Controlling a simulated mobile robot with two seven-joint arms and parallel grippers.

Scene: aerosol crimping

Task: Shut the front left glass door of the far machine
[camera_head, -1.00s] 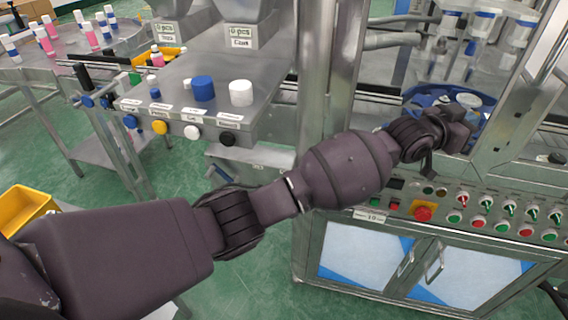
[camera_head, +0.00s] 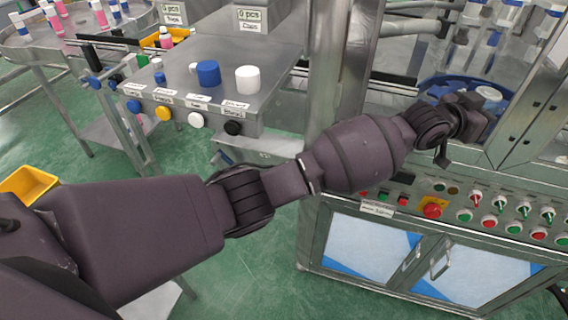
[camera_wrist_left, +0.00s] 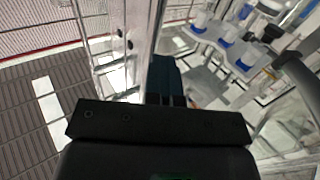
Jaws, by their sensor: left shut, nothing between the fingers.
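The far machine (camera_head: 345,95) stands at the right of the head view, a metal-framed cabinet. A metal door frame (camera_head: 535,105) with glass slants across its upper right; I take it for the front left glass door, and its exact angle is hard to tell. My left arm reaches right across the machine's front, and the left gripper (camera_head: 472,115) is at the opening beside this frame. In the left wrist view the left gripper (camera_wrist_left: 166,88) is shut and empty, close to an upright metal edge (camera_wrist_left: 150,40). Whether it touches is unclear. My right gripper is out of view.
Below the arm is a control panel with a red emergency button (camera_head: 432,210) and several knobs. A steel bench (camera_head: 270,85) with blue and white caps stands to the left. A yellow bin (camera_head: 28,183) is at the left. Blue-white bottles (camera_wrist_left: 225,40) stand inside the machine.

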